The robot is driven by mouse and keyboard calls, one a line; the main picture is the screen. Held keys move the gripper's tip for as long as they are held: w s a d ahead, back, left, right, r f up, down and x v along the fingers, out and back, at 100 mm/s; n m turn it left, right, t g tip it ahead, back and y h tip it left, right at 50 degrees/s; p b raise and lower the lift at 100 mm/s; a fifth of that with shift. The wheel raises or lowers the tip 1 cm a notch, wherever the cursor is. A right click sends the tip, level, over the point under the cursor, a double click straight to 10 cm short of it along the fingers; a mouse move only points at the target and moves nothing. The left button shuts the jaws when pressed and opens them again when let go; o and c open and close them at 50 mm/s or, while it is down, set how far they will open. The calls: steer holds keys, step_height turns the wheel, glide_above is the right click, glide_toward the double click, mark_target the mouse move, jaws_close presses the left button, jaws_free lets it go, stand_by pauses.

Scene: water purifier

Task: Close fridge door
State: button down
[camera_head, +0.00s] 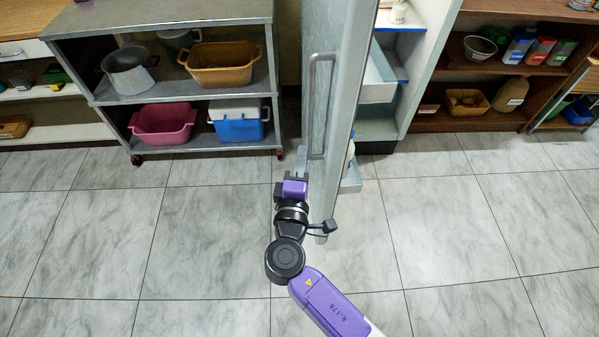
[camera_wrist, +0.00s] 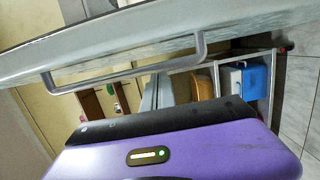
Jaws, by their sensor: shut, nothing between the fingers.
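The fridge door (camera_head: 338,110) stands wide open, edge-on in the head view, swung out toward me. Its long grey handle (camera_head: 315,105) is on the left face. The open fridge (camera_head: 405,60) shows to the right of the door, with a white drawer and shelves inside. My gripper (camera_head: 296,182) is shut and empty, low on the left side of the door, below the handle's lower end. I cannot tell whether it touches the door. In the wrist view the handle (camera_wrist: 125,72) and the door (camera_wrist: 130,35) cross the upper part, beyond the purple gripper body; the fingertips are hidden there.
A grey wheeled cart (camera_head: 185,55) with pots, a brown basket (camera_head: 222,64), a pink bin (camera_head: 163,122) and a blue box (camera_head: 238,122) stands left of the door. A brown shelf (camera_head: 465,116) with bottles stands to the right. The tiled floor in front is clear.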

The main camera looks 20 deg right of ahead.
steer(key=shift+d+p, duration=0.35)
steer(key=shift+d, duration=1.85)
steer(key=shift+d, duration=0.1)
